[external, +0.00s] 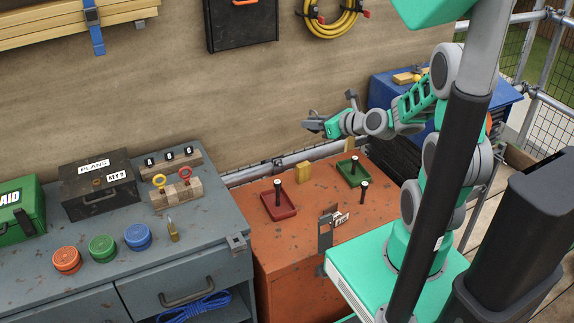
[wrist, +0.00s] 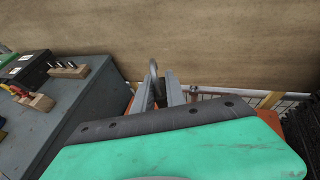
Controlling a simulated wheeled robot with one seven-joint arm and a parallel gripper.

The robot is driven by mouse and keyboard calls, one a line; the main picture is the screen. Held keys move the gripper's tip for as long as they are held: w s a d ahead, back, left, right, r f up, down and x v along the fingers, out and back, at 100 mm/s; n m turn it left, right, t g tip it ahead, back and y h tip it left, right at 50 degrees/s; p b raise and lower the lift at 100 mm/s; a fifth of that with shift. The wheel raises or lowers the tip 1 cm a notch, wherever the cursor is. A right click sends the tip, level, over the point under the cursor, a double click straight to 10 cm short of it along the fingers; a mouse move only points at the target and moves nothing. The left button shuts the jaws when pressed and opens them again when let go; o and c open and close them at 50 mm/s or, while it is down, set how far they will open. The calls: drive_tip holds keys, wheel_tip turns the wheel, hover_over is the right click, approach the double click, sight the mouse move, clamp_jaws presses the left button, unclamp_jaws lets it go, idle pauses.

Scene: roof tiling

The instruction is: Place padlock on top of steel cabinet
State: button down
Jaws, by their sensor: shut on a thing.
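My gripper (external: 312,123) is raised above the back of the orange chest (external: 285,243), in front of the wooden wall. In the wrist view its fingers (wrist: 159,92) are shut on a padlock, whose grey curved shackle (wrist: 152,69) stands up between them. The padlock's body is mostly hidden by the fingers and is too small to make out in the external view. The grey steel cabinet (external: 205,262) stands left of the orange chest, and it also shows at the left in the wrist view (wrist: 75,112). Another brass padlock (external: 173,232) stands on its top.
The cabinet top holds a black case (external: 100,184), a green first-aid box (external: 18,207), a wooden block (external: 178,195) and red, green and blue round tins (external: 138,237). Red (external: 279,204) and green (external: 354,174) trays with upright pegs stand on the chest. Bare cabinet top shows near its right edge.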

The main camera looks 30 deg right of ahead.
drive_tip(key=a+f+n+g+y+b, duration=0.2)
drive_tip(key=a+f+n+y+b, duration=0.2)
drive_tip(key=a+f+b, duration=0.8)
drive_tip(key=r+n+g+y+p, duration=0.1)
drive_tip(key=n+g+y+p, duration=0.3)
drive_tip(key=n+g, duration=0.75)
hover_over(271, 250)
drive_tip(key=b, duration=0.1)
drive_tip(key=shift+r+m+y, duration=0.2)
drive_tip(key=shift+m+y, duration=0.15)
drive_tip(key=shift+y, duration=0.05)
wheel_tip(271, 250, down, 16)
drive_tip(key=b, duration=0.5)
drive_tip(key=shift+b, duration=0.4)
drive_tip(key=shift+f+p, duration=0.5)
drive_tip(key=shift+f, duration=0.35)
